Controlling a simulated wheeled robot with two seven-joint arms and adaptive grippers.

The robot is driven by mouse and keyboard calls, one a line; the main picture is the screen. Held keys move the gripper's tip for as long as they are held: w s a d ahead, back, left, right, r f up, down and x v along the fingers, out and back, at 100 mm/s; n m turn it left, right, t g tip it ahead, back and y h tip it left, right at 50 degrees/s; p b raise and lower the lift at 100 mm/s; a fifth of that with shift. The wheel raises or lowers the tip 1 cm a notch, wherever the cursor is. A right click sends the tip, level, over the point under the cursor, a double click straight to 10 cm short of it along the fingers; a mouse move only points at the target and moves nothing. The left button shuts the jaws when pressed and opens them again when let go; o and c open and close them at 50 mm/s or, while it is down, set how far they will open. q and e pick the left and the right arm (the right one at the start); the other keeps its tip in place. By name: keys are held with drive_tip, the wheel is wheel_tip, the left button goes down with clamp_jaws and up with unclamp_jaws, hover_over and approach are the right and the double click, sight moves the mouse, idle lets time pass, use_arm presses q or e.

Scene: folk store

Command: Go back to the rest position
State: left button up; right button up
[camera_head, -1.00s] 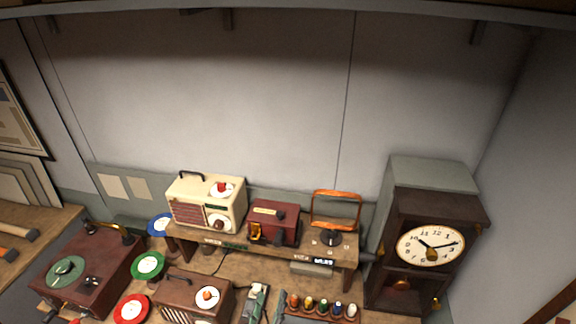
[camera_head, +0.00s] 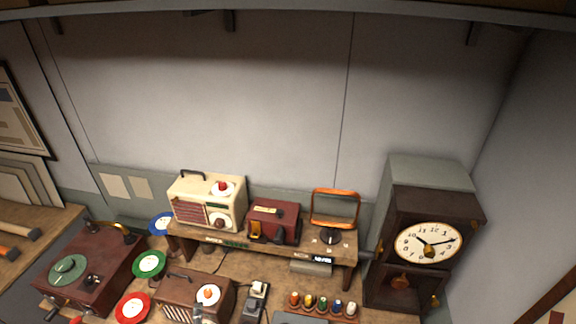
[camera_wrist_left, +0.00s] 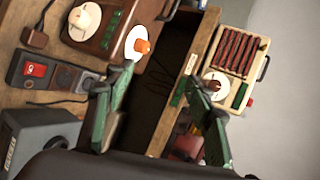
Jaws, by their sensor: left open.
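My left gripper (camera_wrist_left: 160,85) is open in the left wrist view. Its two green-padded fingers are apart, with nothing held between them. It hangs over the workbench, with the dark space under the raised shelf (camera_wrist_left: 200,50) behind the gap. In the head view, only a small dark piece that looks like a fingertip shows at the bottom edge, in front of the brown radio (camera_head: 180,296). My right gripper is in neither view.
A power strip (camera_wrist_left: 32,75), a grey box (camera_wrist_left: 35,140) and spools are nearby. A record player (camera_head: 80,260) and clock (camera_head: 405,215) flank them.

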use_arm(q)
drive_tip(key=s+a+f+n+g+h, duration=0.1)
drive_tip(key=s+a+f+n+g, duration=0.4)
drive_tip(key=s+n, duration=0.4)
drive_tip(key=s+a+f+n+g+h, duration=0.25)
drive_tip(key=s+f+n, duration=0.35)
drive_tip(key=s, duration=0.4)
wheel_tip(320, 180, down, 43)
drive_tip(key=s+g+b, duration=0.2)
drive_tip(key=b, duration=1.1)
drive_tip(key=s+f+b, duration=0.3)
drive_tip(key=s+f, duration=0.3)
drive_tip(key=f, duration=0.3)
drive_tip(key=s+f+g+b, duration=0.1)
drive_tip(key=s+f+b, duration=0.3)
drive_tip(key=s+f, duration=0.3)
drive_tip(key=s+f+m+b, duration=0.1)
drive_tip(key=s+f+b, duration=0.2)
drive_tip(key=f, duration=0.9)
drive_tip(key=s, duration=0.3)
drive_tip(key=shift+s+d+f+g+b, duration=0.15)
drive_tip(key=shift+d+f+g+b, duration=0.1)
drive_tip(key=shift+g+b, duration=0.1)
